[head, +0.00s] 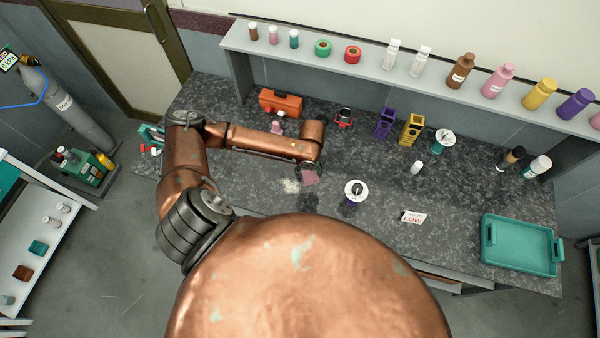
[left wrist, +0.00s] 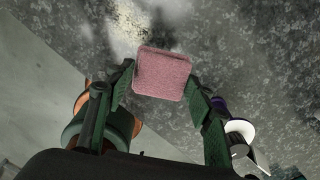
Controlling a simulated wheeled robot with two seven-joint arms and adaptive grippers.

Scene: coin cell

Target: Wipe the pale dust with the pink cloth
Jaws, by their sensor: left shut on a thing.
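The pink cloth (head: 310,177) is a small folded pad just above or on the dark speckled counter in the head view. It also shows in the left wrist view (left wrist: 162,75), between the green fingers. My left gripper (head: 308,170) is shut on the pink cloth; it shows in the left wrist view too (left wrist: 166,92). The pale dust (head: 290,186) is a small patch on the counter, just left of the cloth. In the left wrist view the dust (left wrist: 127,38) lies just beyond the cloth's upper left corner. I cannot tell whether the cloth touches the counter. My right gripper is not in view.
A white-topped container (head: 354,188) stands close to the right of the cloth. A white card (head: 412,217) and a teal tray (head: 520,243) lie farther right. An orange box (head: 281,102) and purple and yellow holders (head: 411,129) stand toward the back, below a shelf of bottles.

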